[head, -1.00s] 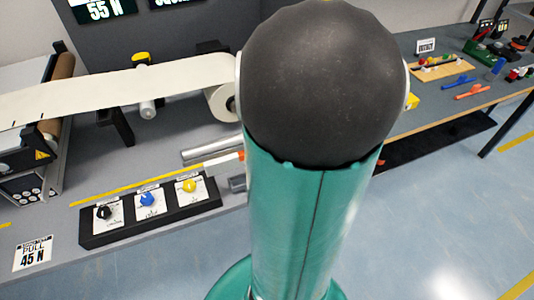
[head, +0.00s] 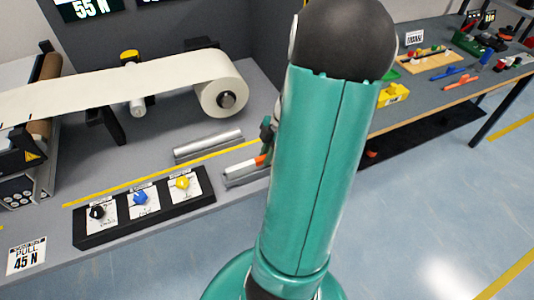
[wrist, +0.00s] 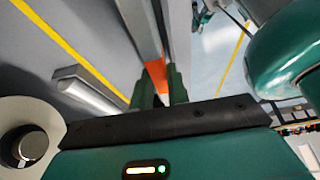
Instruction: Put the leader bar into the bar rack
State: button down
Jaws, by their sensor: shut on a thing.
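A pale bar with an orange band, which I take as the leader bar (head: 242,166), shows left of my arm in the head view. In the wrist view, the leader bar (wrist: 138,32) runs up the picture from my gripper (wrist: 160,84). The dark green fingers are closed around its orange part. The bar lies over or in a grey channel-shaped holder (head: 246,179), perhaps the bar rack; I cannot tell whether it touches. My arm hides the bar's right end.
A second silver bar (head: 208,143) lies in a similar holder behind. A black panel with three knobs (head: 143,208) sits at front left. A white roll (head: 222,85) feeds a strip at the back. A side table (head: 440,95) holding small parts stands right.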

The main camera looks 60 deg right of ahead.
jog(key=shift+f, duration=0.15)
jog(key=c, duration=1.4)
grip_release()
jog(key=shift+o, duration=0.2)
jog(key=v, duration=1.2)
jog(key=w+a+r+m+h, duration=0.2)
jog(key=w+a+r, duration=0.15)
jog(key=a, duration=0.45)
jog(key=w+a+r+m+h, duration=0.1)
jog(key=w+a+r+m, duration=0.25)
jog(key=a, duration=0.45)
jog(key=s+a+r+m+t, duration=0.1)
jog(key=a+r+m, duration=0.1)
jog(key=a, duration=0.7)
jog(key=s+a+r+m+t, duration=0.1)
jog(key=a+m, duration=0.3)
jog(key=a, duration=0.5)
jog(key=shift+s+a+r+t+h, duration=0.2)
jog(key=shift+a+r+t+h, duration=0.2)
jog(key=shift+r+t, duration=0.3)
